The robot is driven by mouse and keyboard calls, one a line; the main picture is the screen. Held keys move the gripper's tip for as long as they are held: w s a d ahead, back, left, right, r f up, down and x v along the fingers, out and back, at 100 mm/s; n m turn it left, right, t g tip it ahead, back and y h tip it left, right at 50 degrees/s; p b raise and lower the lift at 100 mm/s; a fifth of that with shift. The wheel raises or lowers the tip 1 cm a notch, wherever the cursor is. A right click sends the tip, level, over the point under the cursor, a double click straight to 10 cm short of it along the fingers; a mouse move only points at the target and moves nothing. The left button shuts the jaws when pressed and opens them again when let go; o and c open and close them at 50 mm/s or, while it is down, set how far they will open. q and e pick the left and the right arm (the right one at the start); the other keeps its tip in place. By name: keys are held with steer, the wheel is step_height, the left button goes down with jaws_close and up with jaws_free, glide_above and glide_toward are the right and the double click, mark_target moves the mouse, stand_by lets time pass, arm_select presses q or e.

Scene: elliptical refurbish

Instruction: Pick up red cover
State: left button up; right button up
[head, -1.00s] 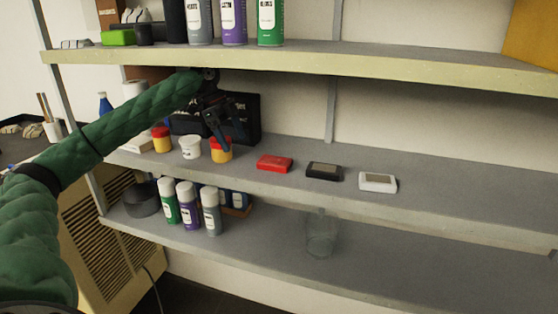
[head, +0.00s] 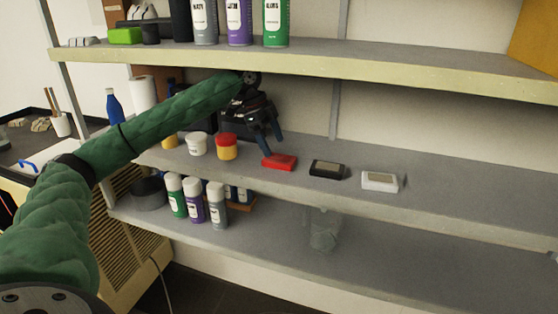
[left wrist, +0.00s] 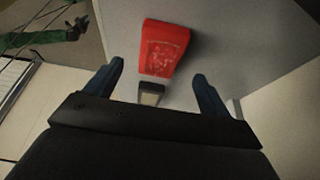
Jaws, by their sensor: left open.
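The red cover (head: 279,162) lies flat on the middle shelf, at the left of a row with a black cover (head: 327,169) and a white cover (head: 380,181). My left gripper (head: 265,142) is open and empty, just above and slightly left of the red cover. In the left wrist view the red cover (left wrist: 163,48) shows beyond and between the spread fingers (left wrist: 160,82), apart from them. A dark-framed piece (left wrist: 151,93) shows below it there, between the fingers. My right gripper is in neither view.
A red and yellow jar (head: 227,147) and a white tub (head: 197,144) stand left of the red cover. The upper shelf edge (head: 300,72) runs above my arm. Spray cans (head: 194,201) and a clear jar (head: 323,230) stand on the lower shelf. The middle shelf's right side is clear.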

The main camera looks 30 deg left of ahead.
mark_target(278, 158)
arm_select(q)
steer(key=p+x, duration=0.1)
steer(key=x, duration=0.4)
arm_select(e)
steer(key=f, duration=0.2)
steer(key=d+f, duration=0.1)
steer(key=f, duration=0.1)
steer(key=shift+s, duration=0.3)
arm_select(q)
steer(key=shift+a+f+p, duration=0.1)
steer(key=shift+f+p, duration=0.05)
steer(key=shift+p, duration=0.35)
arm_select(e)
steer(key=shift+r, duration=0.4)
arm_select(q)
steer(key=c, duration=1.2)
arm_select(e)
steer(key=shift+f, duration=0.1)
